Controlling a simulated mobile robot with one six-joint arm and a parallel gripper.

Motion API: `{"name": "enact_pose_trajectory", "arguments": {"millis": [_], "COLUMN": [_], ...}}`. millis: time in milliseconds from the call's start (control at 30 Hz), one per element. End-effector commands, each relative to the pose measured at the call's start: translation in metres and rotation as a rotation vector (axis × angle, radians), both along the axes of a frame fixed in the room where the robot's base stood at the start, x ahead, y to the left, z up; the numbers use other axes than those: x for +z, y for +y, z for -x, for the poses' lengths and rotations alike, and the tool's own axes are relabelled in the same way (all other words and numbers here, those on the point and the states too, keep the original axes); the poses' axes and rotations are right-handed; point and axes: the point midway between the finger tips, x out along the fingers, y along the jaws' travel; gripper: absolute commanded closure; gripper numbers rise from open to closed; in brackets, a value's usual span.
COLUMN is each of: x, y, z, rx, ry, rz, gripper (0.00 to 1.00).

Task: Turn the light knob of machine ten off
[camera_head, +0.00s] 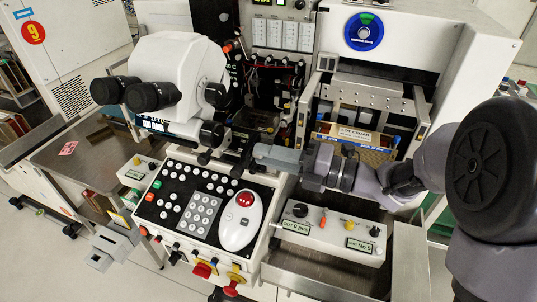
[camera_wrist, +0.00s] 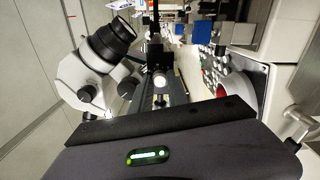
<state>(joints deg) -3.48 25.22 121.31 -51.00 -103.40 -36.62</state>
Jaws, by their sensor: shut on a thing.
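Machine ten (camera_head: 325,215) stands in front of me, with a white microscope (camera_head: 180,75) on its left side; the microscope is also at the left in the wrist view (camera_wrist: 85,80). My gripper (camera_head: 256,153) reaches in from the right, level, over the back right of the button panel. It is shut on a small knob just right of the microscope, which I take as the light knob. The fingers hide most of the knob in the head view. In the wrist view a bright white round spot (camera_wrist: 162,83) shows at the fingertips (camera_wrist: 161,95). The knob's setting cannot be read.
The black button panel (camera_head: 200,205) with a red-topped white mouse-like control (camera_head: 241,220) lies below my gripper. A knob box (camera_head: 335,232) stands below my arm. A metal frame with a labelled box (camera_head: 355,134) stands behind my wrist.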

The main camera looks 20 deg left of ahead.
Motion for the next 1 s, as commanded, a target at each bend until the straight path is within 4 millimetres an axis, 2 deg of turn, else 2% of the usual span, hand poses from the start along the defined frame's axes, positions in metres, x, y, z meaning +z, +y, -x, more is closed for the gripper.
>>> {"name": "enact_pose_trajectory", "arguments": {"millis": [33,133,567,667,767,1000], "x": [0.000,0.000,0.000,0.001,0.003,0.005], "y": [0.000,0.000,0.000,-0.005,-0.022,-0.100], "z": [0.000,0.000,0.000,0.000,0.001,0.006], "rx": [0.000,0.000,0.000,-0.002,-0.003,-0.006], "ry": [0.000,0.001,0.001,0.002,0.002,0.003], "rz": [0.000,0.000,0.000,0.000,0.001,-0.001], "gripper": [0.78,0.58,0.58,0.58,0.58,0.58]}}
